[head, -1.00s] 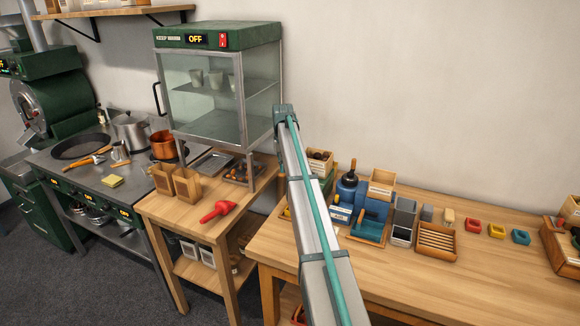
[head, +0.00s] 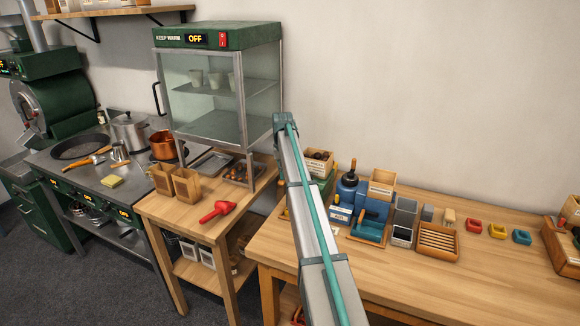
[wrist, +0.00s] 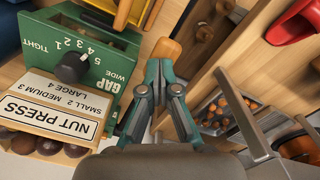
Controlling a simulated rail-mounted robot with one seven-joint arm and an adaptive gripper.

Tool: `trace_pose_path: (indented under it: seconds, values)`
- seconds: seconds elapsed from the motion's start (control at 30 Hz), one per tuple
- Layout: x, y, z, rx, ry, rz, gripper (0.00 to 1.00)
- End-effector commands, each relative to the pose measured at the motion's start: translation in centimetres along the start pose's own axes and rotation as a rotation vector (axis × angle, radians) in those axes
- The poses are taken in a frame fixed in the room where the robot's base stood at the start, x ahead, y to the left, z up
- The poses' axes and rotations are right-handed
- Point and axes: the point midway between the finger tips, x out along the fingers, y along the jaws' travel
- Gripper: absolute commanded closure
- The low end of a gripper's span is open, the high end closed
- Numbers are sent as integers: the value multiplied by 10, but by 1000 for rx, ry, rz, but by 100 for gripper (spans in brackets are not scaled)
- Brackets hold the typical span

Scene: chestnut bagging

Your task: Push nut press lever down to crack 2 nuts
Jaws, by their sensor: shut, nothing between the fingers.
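The green nut press (wrist: 97,85) fills the left of the wrist view, with a gap dial (wrist: 70,68) and a white "NUT PRESS" label (wrist: 50,105). In the head view its green body (head: 327,183) is partly hidden behind my arm. Just beyond my fingertips is a rounded wooden piece (wrist: 166,48) that looks like the lever's handle; the rest of the lever is not clear. My gripper (wrist: 160,66) is shut and empty, right of the press, with its tips at or very near this handle. I cannot tell if they touch. My gripper is hidden in the head view.
Dark nuts (wrist: 48,146) lie beside the press. A red scoop (head: 221,210) is on the side table, below the keep-warm cabinet (head: 215,95). A blue device (head: 371,212) and a slatted wooden tray (head: 437,242) stand right of my arm. The front of the bench is clear.

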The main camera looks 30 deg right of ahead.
Motion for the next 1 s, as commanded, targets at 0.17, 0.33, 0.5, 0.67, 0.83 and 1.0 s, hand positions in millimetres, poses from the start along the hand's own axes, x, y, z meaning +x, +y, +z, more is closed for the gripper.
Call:
trace_pose_path:
  seconds: [0.17,0.33,0.5,0.67,0.83,1.0]
  values:
    - [0,0,0,0,0,0,100]
    - [5,0,1,0,-1,0,100]
    - [16,-2,3,0,-1,0,100]
    - [22,-2,3,0,0,0,100]
    - [22,-2,3,0,-1,-1,100]
    - [24,-2,4,0,-1,-1,100]
